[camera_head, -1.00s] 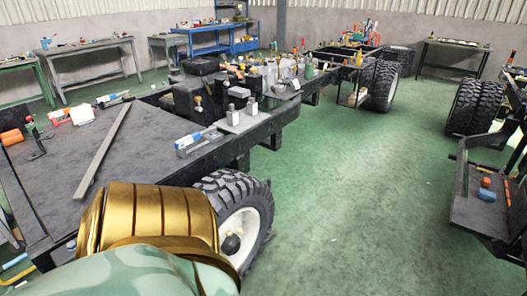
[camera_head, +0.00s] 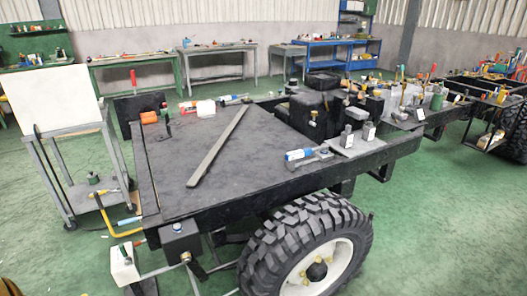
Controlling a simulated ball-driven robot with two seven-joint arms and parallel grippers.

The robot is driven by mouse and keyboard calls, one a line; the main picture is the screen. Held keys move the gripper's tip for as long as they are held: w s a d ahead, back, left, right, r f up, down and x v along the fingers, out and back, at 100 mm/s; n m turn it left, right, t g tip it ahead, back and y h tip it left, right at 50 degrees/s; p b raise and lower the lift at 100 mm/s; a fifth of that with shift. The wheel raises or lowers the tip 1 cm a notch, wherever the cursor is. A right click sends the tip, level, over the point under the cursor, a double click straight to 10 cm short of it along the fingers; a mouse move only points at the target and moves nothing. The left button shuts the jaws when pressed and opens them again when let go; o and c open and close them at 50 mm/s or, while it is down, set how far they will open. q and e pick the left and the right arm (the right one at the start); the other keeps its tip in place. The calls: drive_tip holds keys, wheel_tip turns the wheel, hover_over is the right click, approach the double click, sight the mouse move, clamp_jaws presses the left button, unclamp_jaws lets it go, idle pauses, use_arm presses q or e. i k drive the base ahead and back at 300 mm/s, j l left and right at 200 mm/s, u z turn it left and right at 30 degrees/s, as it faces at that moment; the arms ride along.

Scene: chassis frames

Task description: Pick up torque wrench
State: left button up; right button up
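I cannot make out a torque wrench for certain. A long flat grey bar (camera_head: 218,148) lies diagonally on the dark deck (camera_head: 165,185) of the chassis. A blue-and-white object (camera_head: 299,154) lies at the deck's right edge, with a grey tool-like piece (camera_head: 318,160) beside it. An orange item (camera_head: 149,117) and small tools lie at the deck's far left. Neither of my grippers is in view.
A large tyre (camera_head: 305,245) stands under the chassis's near side. A grey cart with a white panel (camera_head: 48,103) stands at left. Workbenches (camera_head: 215,50) and a blue shelf (camera_head: 345,60) line the back wall. Green floor is open at the lower right.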

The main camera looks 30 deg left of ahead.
sight(324, 149)
drive_tip(key=i+l+u, duration=0.1)
drive_tip(key=u, duration=1.35)
drive_tip(key=i+l+u, duration=0.1)
drive_tip(key=l+u, duration=0.35)
drive_tip(key=l, duration=0.3)
drive_tip(key=l+u, duration=0.45)
drive_tip(key=l, duration=0.3)
